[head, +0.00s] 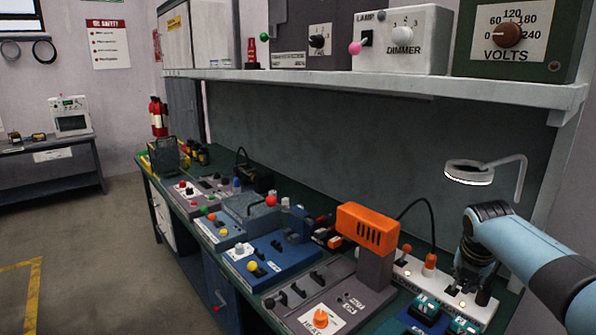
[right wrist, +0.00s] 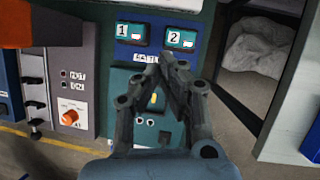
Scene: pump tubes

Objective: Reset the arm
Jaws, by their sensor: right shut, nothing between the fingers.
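My right arm (head: 530,255), light blue and dark grey, comes in from the right in the head view. Its gripper (head: 464,286) points down over the right end of the bench, by a white panel (head: 422,278) with small orange knobs. In the right wrist view the gripper (right wrist: 167,60) is shut and empty. Its fingertips show in front of a blue panel with two teal units marked 1 (right wrist: 131,33) and 2 (right wrist: 181,38). Whether the fingertips touch anything I cannot tell. My left gripper is in neither view.
An orange-headed device (head: 367,228) stands left of the gripper. A grey heater panel (head: 330,298) and several other control panels line the bench. A shelf (head: 400,82) with a dimmer box (head: 401,40) and a volts box (head: 515,42) runs above.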

